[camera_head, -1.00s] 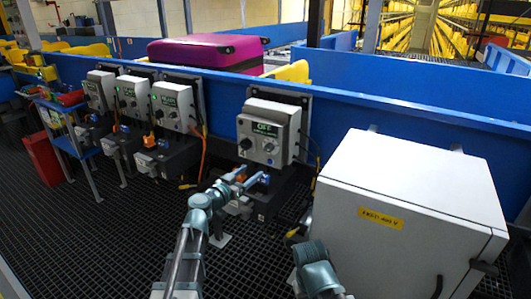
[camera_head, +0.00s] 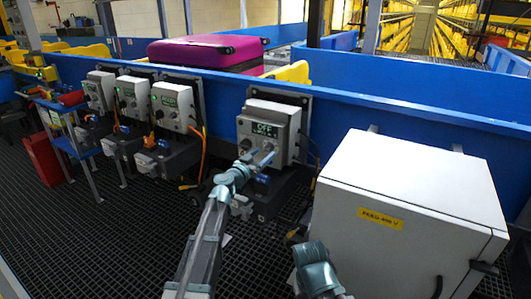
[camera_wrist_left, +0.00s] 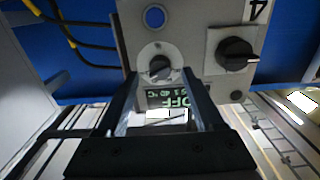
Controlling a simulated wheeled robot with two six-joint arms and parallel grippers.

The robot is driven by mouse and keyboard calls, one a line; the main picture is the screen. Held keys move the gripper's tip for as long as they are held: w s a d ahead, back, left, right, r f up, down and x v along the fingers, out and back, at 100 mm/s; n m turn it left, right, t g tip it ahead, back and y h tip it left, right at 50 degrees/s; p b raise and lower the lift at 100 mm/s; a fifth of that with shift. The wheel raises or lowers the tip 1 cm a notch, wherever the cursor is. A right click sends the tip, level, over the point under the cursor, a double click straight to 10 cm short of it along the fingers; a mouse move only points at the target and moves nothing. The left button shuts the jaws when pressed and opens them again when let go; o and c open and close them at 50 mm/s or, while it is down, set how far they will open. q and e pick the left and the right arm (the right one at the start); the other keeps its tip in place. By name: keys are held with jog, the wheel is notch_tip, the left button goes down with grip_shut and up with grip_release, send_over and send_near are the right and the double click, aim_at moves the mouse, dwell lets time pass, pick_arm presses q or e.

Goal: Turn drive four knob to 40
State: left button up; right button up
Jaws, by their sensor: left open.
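My left gripper (camera_head: 256,158) is open in front of the box's lower face. In the wrist view its fingers (camera_wrist_left: 160,78) stand either side of the small grey knob; I cannot tell if they touch it. The black knob is outside the fingers.
A white cabinet (camera_head: 395,195) stands to the right of the drive box. Other drive boxes (camera_head: 172,105) hang on the left, with an orange cable (camera_head: 203,150) beside them. A purple suitcase (camera_head: 205,50) lies on the conveyor behind.

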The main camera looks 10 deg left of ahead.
aim_at(269, 148)
pick_arm(q)
jog(key=shift+x, duration=1.25)
grip_shut()
